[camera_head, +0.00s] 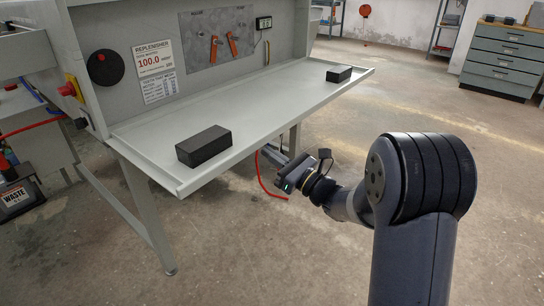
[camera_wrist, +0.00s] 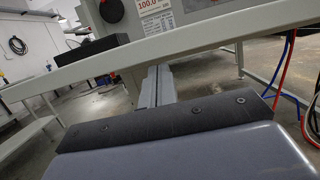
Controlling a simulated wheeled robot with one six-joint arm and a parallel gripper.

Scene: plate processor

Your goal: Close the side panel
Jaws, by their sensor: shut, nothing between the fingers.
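The side panel (camera_head: 265,102) of the grey plate processor is folded down and lies roughly level, like a shelf, in the head view. Two black blocks sit on its upper face: a near one (camera_head: 204,146) at the left end and a far one (camera_head: 339,74) at the right end. The panel's edge (camera_wrist: 205,38) slants across the upper part of the wrist view. My gripper (camera_head: 287,178) is shut and empty, in front of the panel's outer edge and lower in the picture, apparently apart from it. Its dark front (camera_wrist: 160,124) fills the bottom of the wrist view.
The processor's inner wall carries a black knob (camera_head: 105,68) and a replenisher label (camera_head: 153,70). A red hose (camera_head: 265,182) hangs below the panel. A support leg (camera_head: 147,210) stands under the left end. Open concrete floor lies in front; a drawer cabinet (camera_head: 500,58) stands far right.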

